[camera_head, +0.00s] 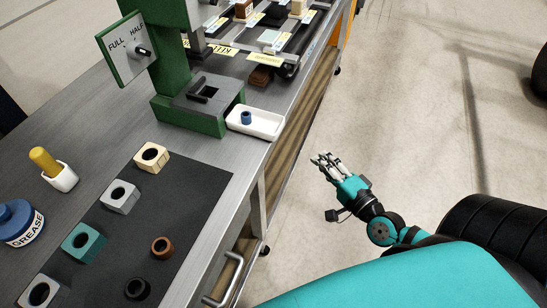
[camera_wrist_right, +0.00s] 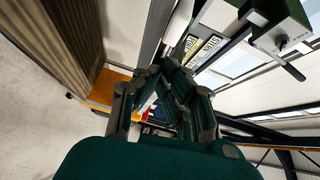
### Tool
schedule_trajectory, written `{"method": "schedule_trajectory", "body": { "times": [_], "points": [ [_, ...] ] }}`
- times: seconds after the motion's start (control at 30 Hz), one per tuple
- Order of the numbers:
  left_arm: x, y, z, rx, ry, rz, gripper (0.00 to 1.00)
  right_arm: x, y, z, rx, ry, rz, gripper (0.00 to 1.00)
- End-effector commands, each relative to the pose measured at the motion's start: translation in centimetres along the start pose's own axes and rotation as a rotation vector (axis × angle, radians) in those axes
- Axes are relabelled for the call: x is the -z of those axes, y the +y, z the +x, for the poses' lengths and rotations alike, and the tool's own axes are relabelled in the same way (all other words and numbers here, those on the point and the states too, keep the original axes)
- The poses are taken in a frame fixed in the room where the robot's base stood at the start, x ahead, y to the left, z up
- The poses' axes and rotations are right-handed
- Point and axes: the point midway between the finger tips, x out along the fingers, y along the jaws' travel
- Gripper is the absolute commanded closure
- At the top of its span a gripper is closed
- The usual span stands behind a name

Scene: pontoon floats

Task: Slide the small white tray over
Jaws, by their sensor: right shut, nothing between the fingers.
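The small white tray (camera_head: 268,125) sits on the metal bench at its right edge, against the foot of the green press (camera_head: 200,110). A small blue ring-shaped part (camera_head: 246,118) lies in it, toward its left end. My right gripper (camera_head: 322,160) is shut and empty, out past the bench's right edge over the floor, to the right of the tray and apart from it. In the right wrist view my right gripper's fingers (camera_wrist_right: 170,95) fill the middle, and I cannot make out the tray there. My left gripper is in neither view.
A dark mat (camera_head: 190,195) on the bench holds several blocks with holes and rings. A grease tub (camera_head: 18,222) and a white cup with a yellow-handled item (camera_head: 58,175) stand left. Labelled parts (camera_head: 270,40) lie behind the press. A bench handle (camera_head: 228,280) sticks out in front.

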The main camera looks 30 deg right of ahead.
Motion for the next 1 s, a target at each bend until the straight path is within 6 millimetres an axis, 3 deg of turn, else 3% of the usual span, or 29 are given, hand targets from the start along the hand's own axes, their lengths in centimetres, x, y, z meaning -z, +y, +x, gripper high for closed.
{"method": "schedule_trajectory", "body": {
  "times": [0.03, 0.13, 0.3, 0.7, 1.0],
  "points": [
    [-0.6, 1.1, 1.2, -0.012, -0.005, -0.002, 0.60, 0.8, 0.8, -0.8, 0.013, 0.032, 0.034, 1.00],
    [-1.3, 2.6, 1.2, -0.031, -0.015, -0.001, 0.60, 1.7, 0.3, -1.4, 0.033, 0.064, 0.073, 1.00],
    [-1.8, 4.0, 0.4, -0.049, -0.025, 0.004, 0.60, 2.1, -0.2, 0.3, 0.040, 0.072, 0.078, 1.00],
    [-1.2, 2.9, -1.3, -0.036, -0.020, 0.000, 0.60, 2.5, -0.5, 8.7, 0.037, 0.069, 0.077, 1.00],
    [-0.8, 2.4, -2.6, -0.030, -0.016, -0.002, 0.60, 0.1, -0.5, 11.2, 0.034, 0.068, 0.077, 1.00]
  ]
}}
